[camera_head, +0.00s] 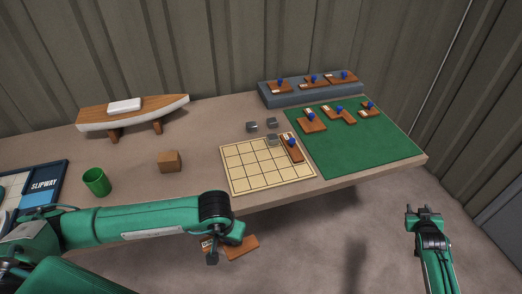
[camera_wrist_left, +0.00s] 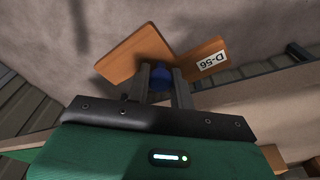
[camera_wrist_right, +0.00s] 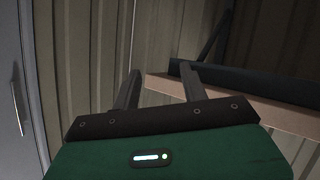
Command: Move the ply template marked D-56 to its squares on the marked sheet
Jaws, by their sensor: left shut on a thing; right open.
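The ply template marked D-56 (camera_wrist_left: 202,62) is an angled brown piece with a blue knob and a white label. My left gripper (camera_wrist_left: 162,82) is shut on its blue knob. In the head view the template (camera_head: 240,246) hangs below my left wrist, in front of the table's near edge; the arm hides part of it. The marked sheet (camera_head: 245,183) is a cream grid on the table, just beyond my left gripper (camera_head: 218,250). One brown template (camera_head: 291,150) with a blue knob lies at its right edge. My right gripper (camera_head: 424,211) is open and empty, off the table at the right.
Several templates lie on the green mat (camera_head: 385,150) and the grey rack (camera_head: 267,96). Small grey blocks (camera_head: 251,127) sit behind and on the sheet. A wooden block (camera_head: 169,161), a green cup (camera_head: 96,182) and a boat model (camera_head: 135,112) stand at left.

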